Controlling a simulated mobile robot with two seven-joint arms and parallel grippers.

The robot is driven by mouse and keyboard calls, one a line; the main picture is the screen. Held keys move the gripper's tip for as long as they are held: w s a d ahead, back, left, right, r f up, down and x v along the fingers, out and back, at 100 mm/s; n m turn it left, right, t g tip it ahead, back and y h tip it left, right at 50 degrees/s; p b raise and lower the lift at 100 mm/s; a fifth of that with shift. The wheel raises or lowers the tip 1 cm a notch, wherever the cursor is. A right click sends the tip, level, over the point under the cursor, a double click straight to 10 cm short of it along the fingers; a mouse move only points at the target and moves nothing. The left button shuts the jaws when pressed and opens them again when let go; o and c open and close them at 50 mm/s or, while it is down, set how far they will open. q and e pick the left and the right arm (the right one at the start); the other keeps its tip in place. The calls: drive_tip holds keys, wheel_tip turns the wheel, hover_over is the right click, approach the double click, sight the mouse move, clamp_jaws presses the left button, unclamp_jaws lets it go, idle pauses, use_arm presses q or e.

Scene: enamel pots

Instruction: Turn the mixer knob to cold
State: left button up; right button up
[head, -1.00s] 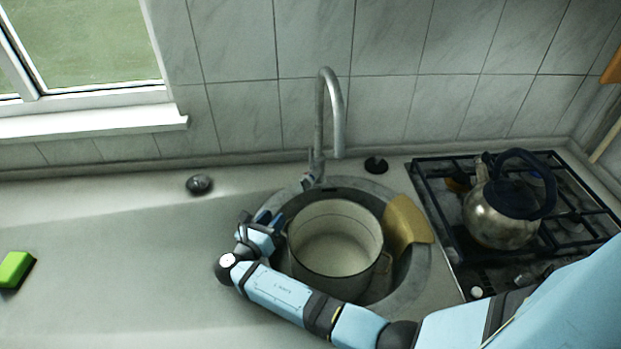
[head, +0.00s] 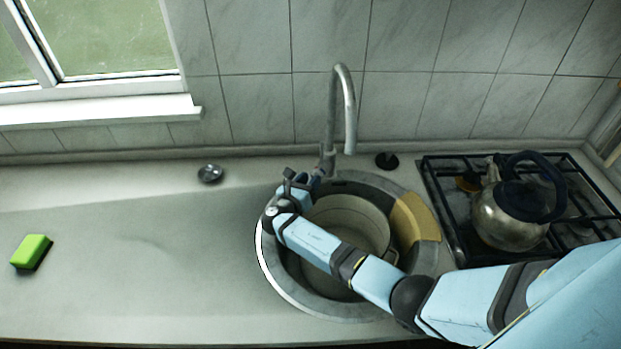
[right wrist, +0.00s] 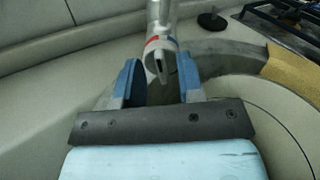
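The mixer tap (head: 333,120) is a tall curved grey spout standing behind the round sink. In the right wrist view, the tap body (right wrist: 162,20) has a red mark on its left and a blue mark on its right. The mixer knob (right wrist: 160,68) below the marks is a small grey lever pointing towards my right gripper. My right gripper (head: 305,180) is at the sink's back-left rim, close to the tap base. In the wrist view its two blue fingers (right wrist: 161,78) are apart, with the lever's tip showing between them; contact cannot be told. My left gripper is out of view.
A large enamel pot (head: 352,220) sits in the sink (head: 283,290), partly hidden by my right arm. A yellowish piece (head: 415,218) lies at the sink's right. A kettle (head: 508,215) stands on the hob (head: 450,200). A green sponge (head: 31,250) lies left; the left counter is mostly clear.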

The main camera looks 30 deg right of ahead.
drive_tip(key=shift+w+d, duration=0.15)
drive_tip(key=shift+d, duration=0.25)
drive_tip(key=shift+c, duration=0.4)
clamp_jaws()
